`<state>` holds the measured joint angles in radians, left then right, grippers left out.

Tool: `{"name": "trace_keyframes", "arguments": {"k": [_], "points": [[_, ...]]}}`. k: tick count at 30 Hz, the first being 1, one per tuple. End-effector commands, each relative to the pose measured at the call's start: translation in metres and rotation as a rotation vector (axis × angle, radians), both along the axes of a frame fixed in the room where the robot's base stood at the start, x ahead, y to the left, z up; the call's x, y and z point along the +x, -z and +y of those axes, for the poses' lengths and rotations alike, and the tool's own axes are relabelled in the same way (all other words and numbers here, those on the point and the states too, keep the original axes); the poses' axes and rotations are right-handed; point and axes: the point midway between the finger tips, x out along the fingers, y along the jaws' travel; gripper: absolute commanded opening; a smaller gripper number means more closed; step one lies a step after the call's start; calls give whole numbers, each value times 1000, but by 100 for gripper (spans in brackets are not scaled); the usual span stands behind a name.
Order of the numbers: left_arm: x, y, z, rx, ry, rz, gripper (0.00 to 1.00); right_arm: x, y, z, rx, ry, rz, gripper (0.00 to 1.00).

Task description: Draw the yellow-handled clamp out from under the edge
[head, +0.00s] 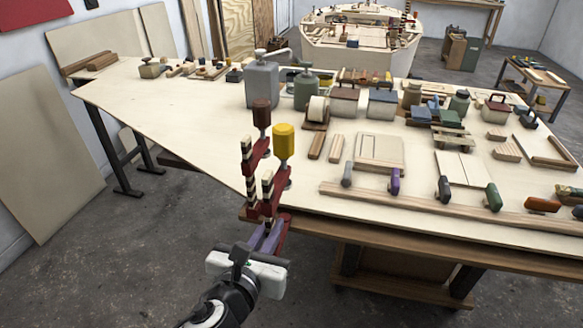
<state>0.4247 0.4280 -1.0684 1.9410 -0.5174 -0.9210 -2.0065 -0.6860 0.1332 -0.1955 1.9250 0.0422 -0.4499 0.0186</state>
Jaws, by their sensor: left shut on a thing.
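The yellow-handled clamp has a yellow grip (283,141) on top, a short metal screw, a red arm and a dark-and-pale striped bar. It stands upright at the near left edge of the plywood sheet (200,120). My left gripper (268,238) is below the edge, shut on the lower part of this clamp. The exact contact is hard to make out. A second clamp with a brown grip (262,113) stands upright just behind and left of it, close beside it. Its lower end is partly hidden. My right gripper is not in view.
A grey can (262,84) and a green can (306,92) stand behind the clamps. A long wooden strip (430,207) and several handled tools, one purple (394,181), lie to the right. The floor (130,260) left of the gripper is clear.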

Motion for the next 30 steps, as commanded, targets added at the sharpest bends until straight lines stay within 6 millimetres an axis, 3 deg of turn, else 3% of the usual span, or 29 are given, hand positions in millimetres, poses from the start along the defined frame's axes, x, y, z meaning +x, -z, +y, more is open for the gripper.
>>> {"name": "trace_keyframes", "arguments": {"k": [30], "points": [[1, -96, 0, -4, 1, -10, 0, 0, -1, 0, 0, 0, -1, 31]]}}
